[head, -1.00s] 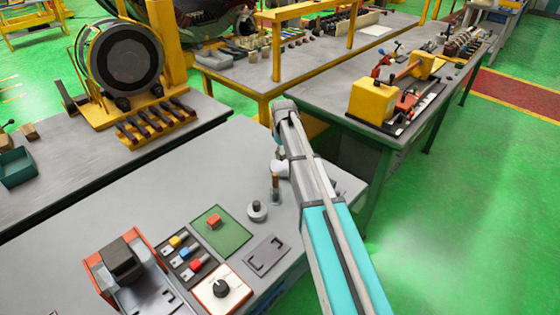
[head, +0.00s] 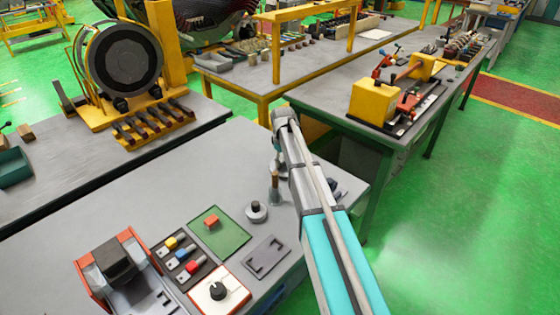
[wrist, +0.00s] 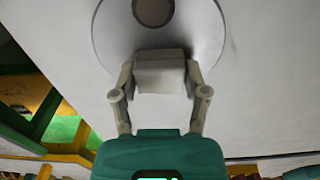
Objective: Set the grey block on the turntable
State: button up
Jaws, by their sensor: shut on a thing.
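The grey block (wrist: 160,78) is between the two fingers of my gripper (wrist: 159,72) in the wrist view, and the gripper is shut on it. A pale round disc (wrist: 207,35), which looks like the turntable, lies beyond the block, with a dark-centred hub at the top of the picture. The block overlaps the disc's near edge in this view; whether it touches the disc cannot be told. In the head view, my arm hides most of the gripper area, and the block cannot be made out.
Bare bench lies left of the post.

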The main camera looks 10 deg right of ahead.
aim_at(283, 160)
jog(key=o, duration=1.1)
jog(key=shift+o, duration=0.2)
jog(key=shift+r, duration=0.1)
notch_tip(283, 160, up, 12)
jog(key=p, duration=1.2)
jog(key=s+a+m, duration=0.1)
jog(key=s+m, duration=0.6)
jog(key=s, duration=2.2)
